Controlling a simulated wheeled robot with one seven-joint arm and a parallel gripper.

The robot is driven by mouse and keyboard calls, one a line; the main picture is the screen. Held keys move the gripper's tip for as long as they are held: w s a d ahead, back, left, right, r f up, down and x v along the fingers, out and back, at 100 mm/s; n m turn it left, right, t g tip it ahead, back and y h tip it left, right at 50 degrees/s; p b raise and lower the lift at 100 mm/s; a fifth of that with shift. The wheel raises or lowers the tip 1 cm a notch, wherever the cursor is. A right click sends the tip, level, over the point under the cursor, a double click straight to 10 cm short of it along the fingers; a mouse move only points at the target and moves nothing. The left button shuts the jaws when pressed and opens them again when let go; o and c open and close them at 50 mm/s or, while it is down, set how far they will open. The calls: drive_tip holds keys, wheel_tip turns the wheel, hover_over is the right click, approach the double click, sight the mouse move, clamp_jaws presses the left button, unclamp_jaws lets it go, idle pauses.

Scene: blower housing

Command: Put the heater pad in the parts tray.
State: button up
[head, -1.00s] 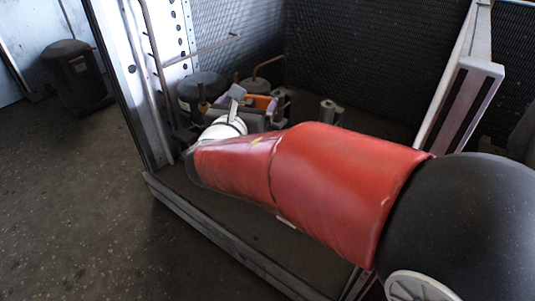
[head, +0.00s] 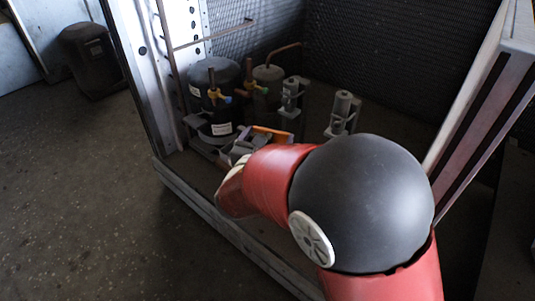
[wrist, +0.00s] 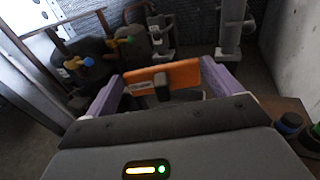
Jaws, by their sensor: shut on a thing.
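The heater pad, an orange flat piece (wrist: 185,77), is held between the two purple fingers of my gripper (wrist: 162,82) in the wrist view. A dark block or bracket stands in front of its middle. In the head view my gripper (head: 245,145) shows as grey parts beyond my red arm, with an orange strip of the pad (head: 272,132) at its far side. My arm hides part of the gripper there. I cannot identify a parts tray in either view.
Dark compressors (head: 215,105) with copper pipes stand behind the gripper, left of centre. Grey cylindrical fittings (head: 343,112) stand to the right. The housing's front rail (head: 215,225) and right post (head: 480,90) bound the space. Open floor (head: 80,200) lies left.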

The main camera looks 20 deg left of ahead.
drive_tip(key=shift+f+b, duration=0.35)
drive_tip(key=shift+f, duration=2)
drive_tip(key=shift+f+b, duration=0.65)
drive_tip(key=o, duration=1)
drive_tip(key=shift+r, duration=0.1)
